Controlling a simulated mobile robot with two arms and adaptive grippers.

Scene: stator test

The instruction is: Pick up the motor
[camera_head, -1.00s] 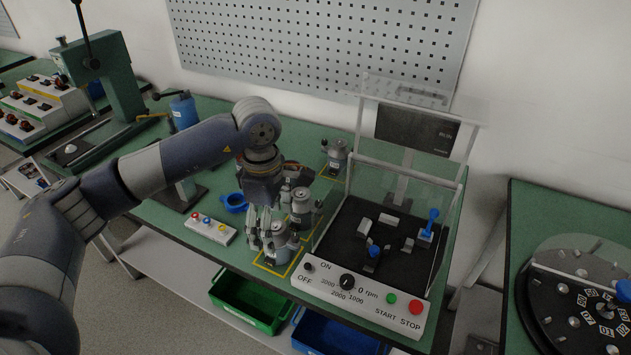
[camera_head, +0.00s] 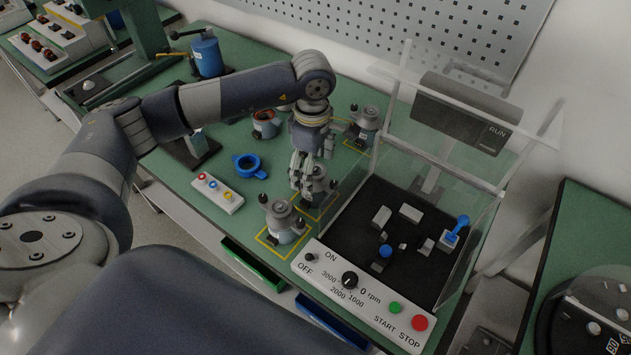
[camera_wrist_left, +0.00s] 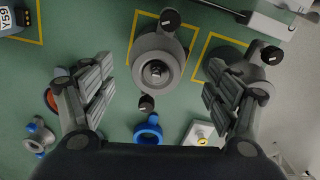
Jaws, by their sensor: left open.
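Three grey motors with black knobs stand on the green bench. The front motor (camera_head: 282,222) and the middle motor (camera_head: 320,184) are in yellow squares, and the back motor (camera_head: 363,121) is farther off. My left gripper (camera_head: 304,182) points down at the middle motor and partly hides it. In the left wrist view the middle motor (camera_wrist_left: 157,62) lies ahead between the open fingers (camera_wrist_left: 160,88), with nothing held. The front motor (camera_wrist_left: 240,68) is partly behind the right finger there. The back motor (camera_wrist_left: 12,20) shows at the top left corner. My right gripper is not in view.
The test box (camera_head: 440,185) with clear walls stands close right of the motors, its control panel (camera_head: 350,285) in front. A blue ring (camera_head: 248,166), a button box (camera_head: 220,193) and a copper-wound part (camera_head: 266,124) lie left of the gripper.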

